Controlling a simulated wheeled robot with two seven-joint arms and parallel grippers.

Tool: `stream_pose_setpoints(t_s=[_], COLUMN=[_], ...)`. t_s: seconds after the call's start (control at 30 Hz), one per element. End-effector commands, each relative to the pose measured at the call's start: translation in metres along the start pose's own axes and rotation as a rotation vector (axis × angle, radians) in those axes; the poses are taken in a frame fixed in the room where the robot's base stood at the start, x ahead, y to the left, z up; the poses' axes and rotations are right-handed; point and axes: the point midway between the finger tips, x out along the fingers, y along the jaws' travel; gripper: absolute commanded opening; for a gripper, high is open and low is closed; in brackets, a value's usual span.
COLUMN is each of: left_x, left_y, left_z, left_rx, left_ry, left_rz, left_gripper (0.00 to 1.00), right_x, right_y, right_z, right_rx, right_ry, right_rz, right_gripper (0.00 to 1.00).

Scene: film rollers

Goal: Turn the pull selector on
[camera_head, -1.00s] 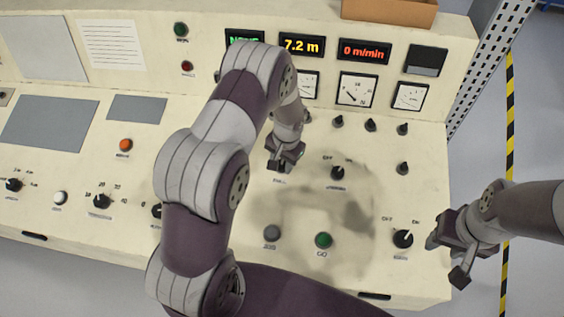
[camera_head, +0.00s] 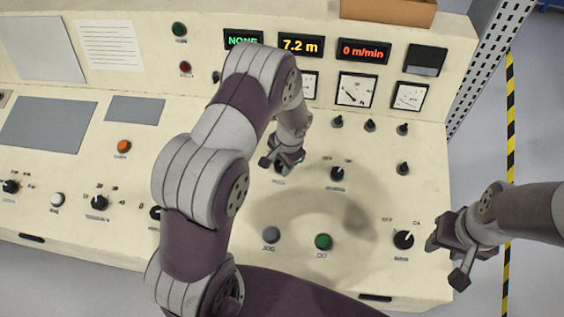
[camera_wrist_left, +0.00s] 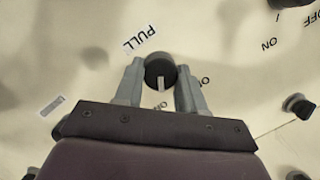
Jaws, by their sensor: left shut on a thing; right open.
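The pull selector, a round black knob (camera_wrist_left: 160,66) with a white mark, is between my left gripper's fingers in the left wrist view, beside the PULL lettering. My left gripper (camera_wrist_left: 160,76) is shut on it. The white mark points down in that view, toward a small, partly hidden label that looks like ON. In the head view my left gripper (camera_head: 281,161) is at the panel and hides most of the knob. My right gripper (camera_head: 450,257) is open and empty at the panel's right edge.
Around the left gripper are another selector (camera_head: 337,174), a grey JOG button (camera_head: 271,235) and a green GO button (camera_head: 323,241). The mains selector (camera_head: 403,239) is close to my right gripper. Small knobs and dials line the back.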

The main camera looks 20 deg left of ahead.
Motion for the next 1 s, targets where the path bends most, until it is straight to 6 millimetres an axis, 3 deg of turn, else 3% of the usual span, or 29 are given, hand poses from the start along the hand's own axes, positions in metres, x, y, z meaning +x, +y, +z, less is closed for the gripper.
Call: stream_pose_setpoints(t_s=[0.13,0.17,0.2,0.23,0.57,0.67,1.0], left_x=[-0.002,-0.002,-0.001,-0.001,-0.006,-0.024,-0.109], left_y=[-0.001,-0.001,-0.001,-0.001,-0.001,-0.001,0.000], left_z=[-0.001,-0.001,-0.001,-0.001,-0.001,-0.001,-0.001], left_rx=[0.001,0.001,0.001,0.001,0.000,-0.002,-0.001], left_ry=[0.003,0.003,0.003,0.002,0.003,0.006,0.005], left_rz=[-0.002,-0.002,-0.002,-0.002,-0.002,-0.003,-0.003], left_gripper=[0.09,0.49,0.62,0.65,0.65,0.65,0.65], right_x=[0.000,0.000,0.000,0.000,0.001,0.005,0.019], right_y=[0.000,0.000,0.000,0.000,0.000,0.000,0.000], right_z=[0.000,0.000,0.000,0.000,0.000,0.001,0.002], right_rx=[0.000,0.000,0.000,0.000,0.000,0.000,0.000], right_ry=[0.000,0.000,0.000,0.000,0.000,0.000,0.000], right_rz=[0.000,0.000,0.000,0.000,0.000,0.000,0.000], right_gripper=[0.43,0.43,0.43,0.43,0.43,0.43,0.43])
